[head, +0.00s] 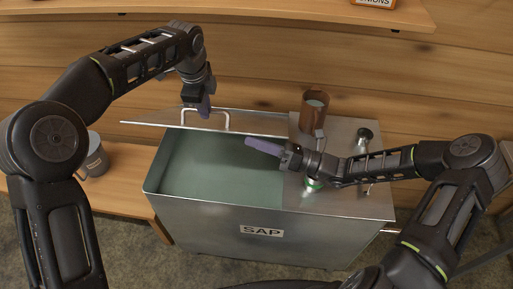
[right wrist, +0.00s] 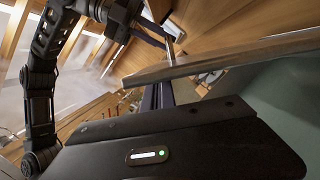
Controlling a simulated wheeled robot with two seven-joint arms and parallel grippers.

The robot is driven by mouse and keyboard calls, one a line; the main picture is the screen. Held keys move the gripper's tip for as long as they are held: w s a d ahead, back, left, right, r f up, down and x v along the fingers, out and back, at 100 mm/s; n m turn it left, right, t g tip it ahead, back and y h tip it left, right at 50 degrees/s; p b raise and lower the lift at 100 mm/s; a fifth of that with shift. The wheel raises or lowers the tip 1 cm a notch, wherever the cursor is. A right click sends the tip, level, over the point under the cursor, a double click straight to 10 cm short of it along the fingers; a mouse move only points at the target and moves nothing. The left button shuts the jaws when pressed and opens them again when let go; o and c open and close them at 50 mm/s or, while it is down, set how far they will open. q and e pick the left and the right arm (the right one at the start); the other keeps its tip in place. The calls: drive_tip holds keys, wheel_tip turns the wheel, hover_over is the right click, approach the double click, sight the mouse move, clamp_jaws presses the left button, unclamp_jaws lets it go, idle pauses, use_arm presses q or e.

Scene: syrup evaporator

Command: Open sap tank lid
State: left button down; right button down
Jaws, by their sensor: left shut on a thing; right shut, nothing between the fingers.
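The sap tank (head: 215,225) is a metal box with a SAP label on its front. Its lid (head: 262,123) is raised along the back side, and pale green sap (head: 215,170) shows in the opening. The lid has a bar handle (head: 227,121). My left gripper (head: 206,110) is shut on this handle from above. My right gripper (head: 262,147) is shut and empty over the opening, just in front of the lid. I cannot tell whether it touches the lid. In the right wrist view the lid's edge (right wrist: 225,62) crosses close ahead.
A brown cup (head: 314,112) and a small metal fitting (head: 364,138) stand on the tank's right top. A grey mug (head: 95,158) stands on the wooden bench (head: 125,190) at left. A wooden shelf (head: 300,10) runs above, against the plank wall.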

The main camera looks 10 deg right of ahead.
use_arm(q)
drive_tip(key=shift+w+f, duration=0.1)
drive_tip(key=shift+f, duration=0.05)
use_arm(e)
drive_tip(key=shift+w+d+r, duration=0.25)
drive_tip(key=shift+w+r, duration=0.4)
drive_tip(key=shift+r, duration=0.2)
use_arm(q)
drive_tip(key=shift+f, duration=0.25)
use_arm(e)
drive_tip(key=shift+w+d+r, duration=0.15)
drive_tip(key=shift+w, duration=0.1)
use_arm(q)
drive_tip(key=c, duration=1.5)
unclamp_jaws()
drive_tip(key=shift+o, duration=0.2)
drive_tip(key=shift+r, duration=0.5)
use_arm(e)
drive_tip(key=shift+w, duration=0.1)
drive_tip(key=shift+f, duration=0.2)
drive_tip(key=shift+s+a, duration=0.2)
drive_tip(key=shift+s, duration=0.05)
use_arm(q)
wheel_tip(320, 180, up, 12)
drive_tip(key=s, duration=0.2)
drive_tip(key=shift+a, duration=0.25)
drive_tip(key=shift+f, duration=0.1)
